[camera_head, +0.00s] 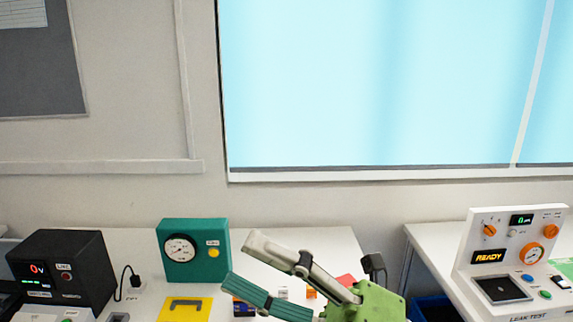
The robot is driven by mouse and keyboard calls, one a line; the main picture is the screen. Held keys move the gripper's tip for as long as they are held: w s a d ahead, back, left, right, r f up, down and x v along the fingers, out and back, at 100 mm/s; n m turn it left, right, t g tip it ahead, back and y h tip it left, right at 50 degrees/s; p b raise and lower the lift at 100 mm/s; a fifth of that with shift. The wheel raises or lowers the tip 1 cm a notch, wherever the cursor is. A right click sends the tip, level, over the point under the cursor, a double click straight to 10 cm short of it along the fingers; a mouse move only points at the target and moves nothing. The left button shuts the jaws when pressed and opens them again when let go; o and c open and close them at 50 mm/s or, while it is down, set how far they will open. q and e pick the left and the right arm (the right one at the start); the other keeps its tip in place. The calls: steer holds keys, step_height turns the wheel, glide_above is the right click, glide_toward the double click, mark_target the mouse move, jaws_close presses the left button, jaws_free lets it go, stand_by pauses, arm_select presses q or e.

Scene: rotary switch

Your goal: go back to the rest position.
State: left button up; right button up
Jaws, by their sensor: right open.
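My right gripper (243,263) is at the bottom centre, with its green body at the lower right and its two fingers pointing to the left. The fingers are apart and nothing is between them. It is in front of the white table (335,242) and hides part of it. The leak test panel (513,244) stands at the right, with orange rotary knobs, a lit "READY" display and small coloured buttons. My right gripper is well to the left of this panel and apart from it. My left gripper does not show.
A teal gauge box (193,250) and a yellow plate (184,309) are left of the gripper. A black meter (65,270) stands at the far left. Small coloured parts lie partly hidden behind the fingers. A gap separates the two tables.

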steer(key=w+d+f+m+t+h, duration=0.2)
steer(key=w+d+m+t+h, duration=0.45)
steer(key=m+t, duration=0.4)
steer(key=w+d+f+m+t+h, duration=0.2)
steer(key=w+d+m+t+h, duration=0.45)
steer(key=m, duration=0.65)
steer(key=s+d+f+m+g+h, duration=0.1)
steer(key=d+f+m+g+h, duration=0.35)
steer(key=f, duration=0.65)
steer(key=s+d+f+m+g+h, duration=0.1)
steer(key=d+f+m+h, duration=0.5)
steer(key=f, duration=0.5)
steer(key=s+f+g, duration=1.3)
steer(key=s+f, duration=0.9)
steer(key=s, duration=0.1)
step_height(320, 180, down, 25)
steer(key=s, duration=0.1)
steer(key=s+d+f+g, duration=0.2)
steer(key=s+d+f, duration=0.1)
steer(key=s+f, duration=1.3)
steer(key=shift+s+d+f+y, duration=0.2)
steer(key=shift+s+y, duration=0.15)
steer(key=shift+s, duration=0.05)
